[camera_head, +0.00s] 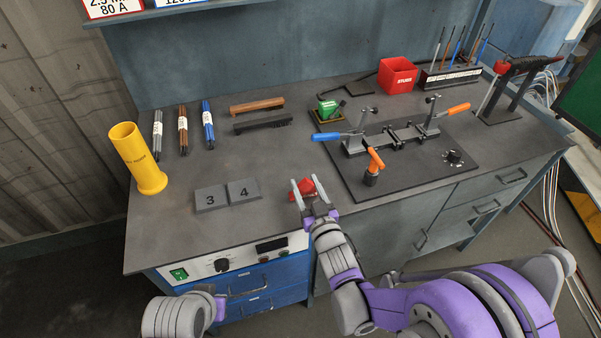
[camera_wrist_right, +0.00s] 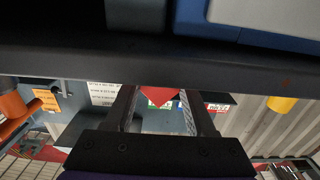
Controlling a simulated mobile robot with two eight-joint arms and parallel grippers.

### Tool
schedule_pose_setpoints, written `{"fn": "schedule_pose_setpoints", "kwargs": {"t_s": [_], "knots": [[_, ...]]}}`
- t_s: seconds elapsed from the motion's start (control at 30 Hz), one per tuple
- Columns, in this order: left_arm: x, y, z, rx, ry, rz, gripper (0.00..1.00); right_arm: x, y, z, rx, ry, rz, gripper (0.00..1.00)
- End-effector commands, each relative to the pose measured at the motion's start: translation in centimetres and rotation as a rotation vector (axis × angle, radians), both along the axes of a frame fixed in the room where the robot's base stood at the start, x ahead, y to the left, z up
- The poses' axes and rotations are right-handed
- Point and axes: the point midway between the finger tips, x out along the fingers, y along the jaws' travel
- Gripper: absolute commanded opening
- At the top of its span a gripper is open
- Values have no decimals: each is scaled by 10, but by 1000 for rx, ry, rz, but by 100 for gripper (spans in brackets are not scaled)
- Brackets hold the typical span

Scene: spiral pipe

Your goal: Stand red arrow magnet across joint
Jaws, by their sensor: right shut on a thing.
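The red arrow magnet (camera_head: 306,186) is at the front of the bench, between the fingers of my right gripper (camera_head: 307,197). In the right wrist view, a pointed red part of the magnet (camera_wrist_right: 158,98) shows between the two dark fingers (camera_wrist_right: 160,112). The right gripper is shut on it, and the fingers hide part of it. I cannot tell whether the magnet touches the bench top. The joint is too small to make out; the clamping fixture (camera_head: 392,139) stands on a black plate to the right. Part of my left arm shows at the lower left, but its fingers do not.
The orange-handled clamp (camera_head: 374,163) stands near the magnet's right. Grey blocks marked 3 (camera_head: 211,198) and 4 (camera_head: 243,191) lie to its left.

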Motion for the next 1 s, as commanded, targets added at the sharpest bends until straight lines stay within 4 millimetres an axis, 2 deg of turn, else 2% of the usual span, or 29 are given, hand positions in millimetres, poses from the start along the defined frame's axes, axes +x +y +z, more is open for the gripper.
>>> {"fn": "schedule_pose_setpoints", "kwargs": {"t_s": [0.33, 0.77, 0.8, 0.97, 1.0], "knots": [[1, 0, 6, 0, -2, 0, 0, 41, 13, -1, -1, -1, 0, 0], [0, 0, 0, 0, 0, 0, 0, 42, 14, -7, 0, -1, 0, 0], [0, 0, 0, 0, 0, 0, 0, 42, 14, -8, 0, 0, 0, 57], [0, 0, 1, 0, 0, 0, 0, 43, 14, -7, 0, 0, 0, 86], [0, 0, 1, 0, 0, 0, 0, 42, 14, -7, 0, 0, 0, 86]]}}
